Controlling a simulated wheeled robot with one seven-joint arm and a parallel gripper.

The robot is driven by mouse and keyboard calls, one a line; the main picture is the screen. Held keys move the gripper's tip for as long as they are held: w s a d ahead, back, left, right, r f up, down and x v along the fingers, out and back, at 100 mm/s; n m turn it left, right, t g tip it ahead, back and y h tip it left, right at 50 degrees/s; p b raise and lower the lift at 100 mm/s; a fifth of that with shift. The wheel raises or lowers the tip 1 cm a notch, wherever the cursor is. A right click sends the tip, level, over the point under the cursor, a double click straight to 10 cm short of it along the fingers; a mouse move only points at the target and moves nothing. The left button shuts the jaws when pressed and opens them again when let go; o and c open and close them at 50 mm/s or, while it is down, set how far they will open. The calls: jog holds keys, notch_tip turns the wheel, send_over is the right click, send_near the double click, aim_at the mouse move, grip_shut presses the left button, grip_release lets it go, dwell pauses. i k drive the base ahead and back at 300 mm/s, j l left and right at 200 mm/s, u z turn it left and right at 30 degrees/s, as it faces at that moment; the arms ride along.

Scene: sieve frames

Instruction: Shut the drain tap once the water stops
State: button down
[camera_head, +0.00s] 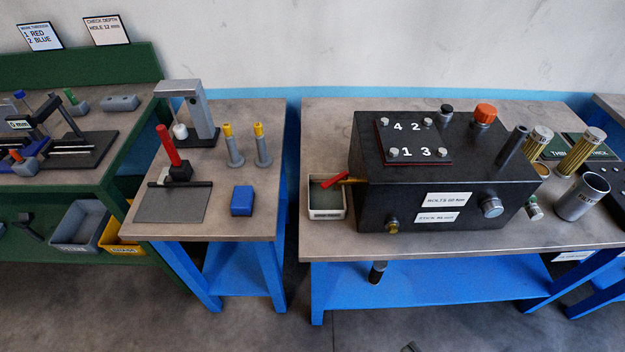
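The drain tap (352,181) is a small brass spout on the left side of a black box (440,200). Its red lever (331,184) points out to the left and looks slightly slanted; I cannot tell from it whether the tap is open or shut. A white-rimmed tray (327,214) sits on the bench right below the tap. I make out no stream of water, but the spot is small and the lever partly covers the tray.
The box stands on a grey-topped bench (410,252) with blue legs. To its right are a grey cup (583,197) and yellow filter cylinders (581,150). A small bench (262,186) on the left holds a red-handled tool (169,148) and a blue block (242,201). A gap separates the benches.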

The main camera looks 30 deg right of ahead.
aim_at(342, 174)
jog(key=i+j+u, duration=0.1)
jog(key=u, duration=0.35)
jog(key=i+j+u, duration=0.1)
jog(key=u, duration=0.35)
jog(key=i+j+u, duration=0.1)
jog(key=u, duration=0.35)
jog(key=i+j+z, duration=0.1)
jog(key=i, duration=0.45)
jog(key=i+z, duration=0.1)
jog(key=z, duration=0.3)
jog(key=i+j+z, duration=0.1)
jog(key=z, duration=0.25)
jog(key=j+z, duration=0.1)
jog(key=z, duration=0.3)
jog(key=i+j, duration=0.05)
